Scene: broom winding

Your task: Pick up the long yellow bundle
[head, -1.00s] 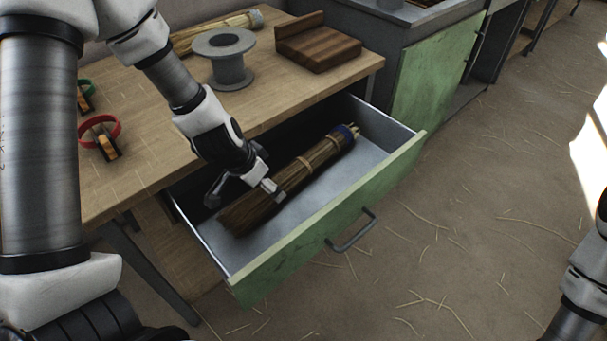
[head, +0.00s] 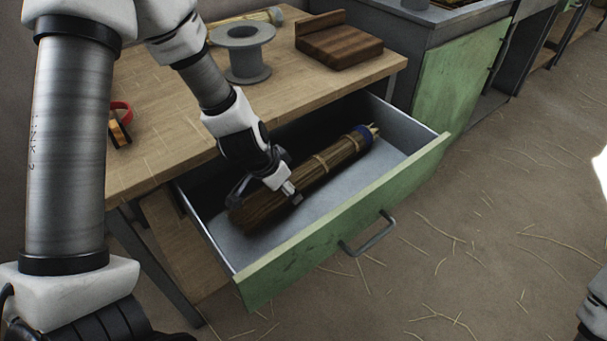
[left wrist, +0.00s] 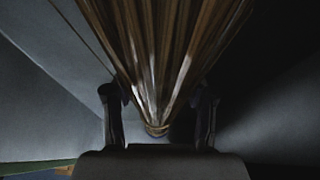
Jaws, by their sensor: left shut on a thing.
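A brown straw bundle (head: 325,162) with tied bands and a blue band near its far end lies slantwise in the open drawer. My left gripper (head: 267,196) reaches down into the drawer and is shut on its near part. In the left wrist view the brown bundle (left wrist: 165,50) runs between the two fingers (left wrist: 160,105), narrowing to a binding. Whether it touches the drawer floor is hard to tell. A pale yellow bundle (head: 254,16) lies at the back of the table, partly hidden by a grey spool. My right gripper is out of view.
The green-fronted drawer (head: 350,218) stands open, with metal walls around the gripper. On the wooden table (head: 170,100) are the grey spool (head: 246,62), a brown wooden block (head: 340,45) and a red ring dispenser (head: 120,125). Straw litters the floor (head: 450,265).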

